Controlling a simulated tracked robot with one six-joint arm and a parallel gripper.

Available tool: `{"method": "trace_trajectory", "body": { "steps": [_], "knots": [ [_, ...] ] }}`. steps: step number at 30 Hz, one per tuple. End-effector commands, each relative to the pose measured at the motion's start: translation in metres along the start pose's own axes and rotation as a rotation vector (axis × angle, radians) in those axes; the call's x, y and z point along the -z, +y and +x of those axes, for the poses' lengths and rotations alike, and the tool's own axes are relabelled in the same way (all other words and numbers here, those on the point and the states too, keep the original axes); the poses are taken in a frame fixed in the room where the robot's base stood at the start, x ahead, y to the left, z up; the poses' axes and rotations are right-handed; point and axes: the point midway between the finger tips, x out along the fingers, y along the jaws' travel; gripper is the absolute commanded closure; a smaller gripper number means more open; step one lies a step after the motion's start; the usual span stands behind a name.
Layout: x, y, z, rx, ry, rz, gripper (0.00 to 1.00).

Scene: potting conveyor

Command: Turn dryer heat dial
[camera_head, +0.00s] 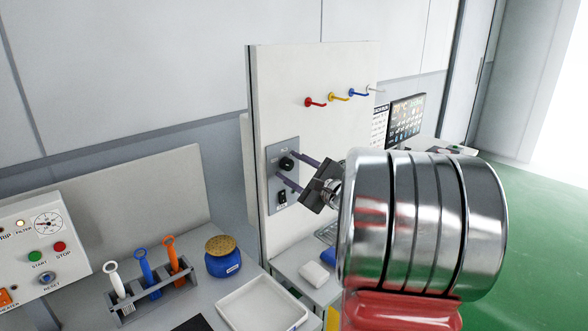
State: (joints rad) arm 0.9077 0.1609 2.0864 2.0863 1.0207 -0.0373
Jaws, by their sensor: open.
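A black round dial (287,163) sits on a grey plate (273,157) on the upright white panel. A small dark switch (282,198) is below it on the same plate. No label naming the dial as dryer heat can be read. My gripper (289,167) is open in front of the plate. Its two fingers point at the panel, one tip above right of the dial and the other below left of it. The dial shows between the tips; whether they touch it cannot be told. My arm's large metal end hides part of the panel's right side.
Coloured hooks (333,97) stick out higher on the panel. At left are a control box (40,245) with buttons, a rack (153,300) of handled tools, a blue jar (223,262) and a white tray (262,307). A monitor (406,119) stands behind.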

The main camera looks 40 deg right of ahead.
Motion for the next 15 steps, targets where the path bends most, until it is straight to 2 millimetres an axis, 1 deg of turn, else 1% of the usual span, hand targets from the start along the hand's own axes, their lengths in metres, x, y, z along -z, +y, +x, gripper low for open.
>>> {"method": "trace_trajectory", "body": {
  "steps": [3,15],
  "knots": [
    [0.0002,-0.0001,-0.0003,0.000,0.000,0.000,0.54],
    [0.0003,0.0000,-0.0007,0.000,0.001,0.000,0.82]
  ]
}}
